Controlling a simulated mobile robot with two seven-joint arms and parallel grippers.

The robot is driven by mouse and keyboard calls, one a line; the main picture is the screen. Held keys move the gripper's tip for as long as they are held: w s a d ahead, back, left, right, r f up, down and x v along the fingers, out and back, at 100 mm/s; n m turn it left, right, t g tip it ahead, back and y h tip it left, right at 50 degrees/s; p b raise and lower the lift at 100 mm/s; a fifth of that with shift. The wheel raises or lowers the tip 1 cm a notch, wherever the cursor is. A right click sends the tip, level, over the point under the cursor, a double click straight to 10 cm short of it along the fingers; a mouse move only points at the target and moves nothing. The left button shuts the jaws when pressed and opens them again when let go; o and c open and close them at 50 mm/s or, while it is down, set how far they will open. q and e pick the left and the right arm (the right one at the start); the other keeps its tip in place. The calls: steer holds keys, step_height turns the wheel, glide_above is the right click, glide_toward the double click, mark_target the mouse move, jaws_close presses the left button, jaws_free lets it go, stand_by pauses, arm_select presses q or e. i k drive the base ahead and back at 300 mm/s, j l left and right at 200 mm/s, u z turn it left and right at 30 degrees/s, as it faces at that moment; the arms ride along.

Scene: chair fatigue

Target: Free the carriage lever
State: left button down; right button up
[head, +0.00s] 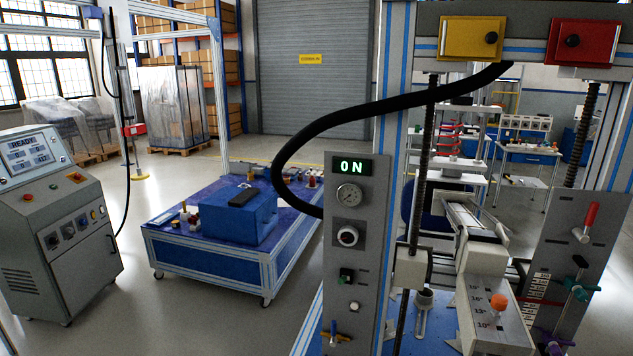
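At the right, a grey upright panel (553,265) carries a red-handled lever (590,217), tilted slightly with its grip upward. Below it on the panel is a metal clamp with teal handles (580,289). Purple handles (556,343) show at the panel's foot. I cannot tell which of these is the carriage lever. A grey block with an orange knob (499,302) and a scale of angle marks stands left of that panel. Neither of my grippers is in view.
A grey control panel (357,250) with a lit "ON" display, a gauge and knobs stands in front. Yellow (465,38) and red (583,42) boxes sit on the top beam. A blue table (205,262) and a console (55,225) stand left.

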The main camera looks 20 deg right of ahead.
mark_target(590, 221)
steer(key=z, duration=1.85)
